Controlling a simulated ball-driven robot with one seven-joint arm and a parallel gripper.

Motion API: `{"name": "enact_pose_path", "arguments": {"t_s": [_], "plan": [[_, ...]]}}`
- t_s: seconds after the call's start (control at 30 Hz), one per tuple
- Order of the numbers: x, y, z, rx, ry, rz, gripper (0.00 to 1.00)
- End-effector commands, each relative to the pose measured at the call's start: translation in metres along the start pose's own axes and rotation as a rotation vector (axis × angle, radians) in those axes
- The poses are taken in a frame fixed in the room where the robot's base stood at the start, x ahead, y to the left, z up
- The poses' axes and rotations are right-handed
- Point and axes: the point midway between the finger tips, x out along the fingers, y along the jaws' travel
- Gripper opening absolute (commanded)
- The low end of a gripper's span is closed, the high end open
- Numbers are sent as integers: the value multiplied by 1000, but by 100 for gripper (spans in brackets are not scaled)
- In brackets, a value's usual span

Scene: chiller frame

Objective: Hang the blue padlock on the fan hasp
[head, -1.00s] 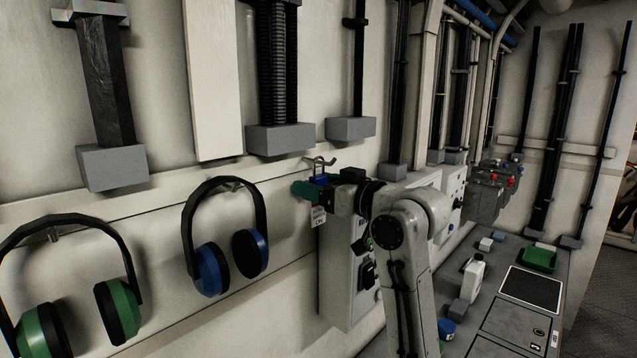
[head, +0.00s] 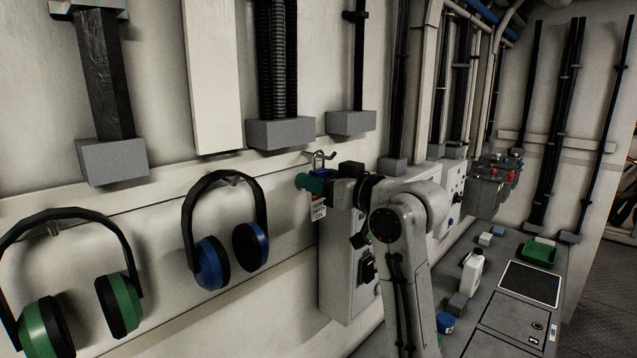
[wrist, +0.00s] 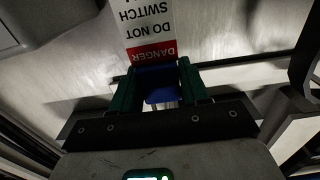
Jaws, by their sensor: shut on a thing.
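My gripper (wrist: 157,90) has green fingers shut on the blue padlock (wrist: 158,76), whose body shows between them in the wrist view. A white tag (wrist: 146,18) with a red DANGER band extends from the padlock. In the head view the gripper (head: 312,182) holds the padlock (head: 321,173) high by the wall, close to a metal hook (head: 322,156), with the tag (head: 319,209) hanging below. I cannot tell whether the shackle touches the hook. The fan hasp cannot be told for sure; a grey switch cabinet (head: 338,272) with black handles stands just below and right.
Blue earmuffs (head: 212,268) and green earmuffs (head: 42,325) hang on the wall at left. A grey bench with a white bottle (head: 472,274), a green tray (head: 539,253) and a blue-capped jar (head: 445,322) lies right. My arm hides part of the cabinet.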

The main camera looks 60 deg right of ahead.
Motion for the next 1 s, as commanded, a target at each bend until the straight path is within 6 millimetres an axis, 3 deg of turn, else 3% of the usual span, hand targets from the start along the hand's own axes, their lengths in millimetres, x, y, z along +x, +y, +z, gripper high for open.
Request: {"name": "enact_pose_path", "arguments": {"t_s": [0.47,0.77,1.0], "plan": [[-2,0,-16,-3,4,1,8],[-62,1,-14,-3,4,4,8],[-73,1,-9,-6,5,-2,8]]}}
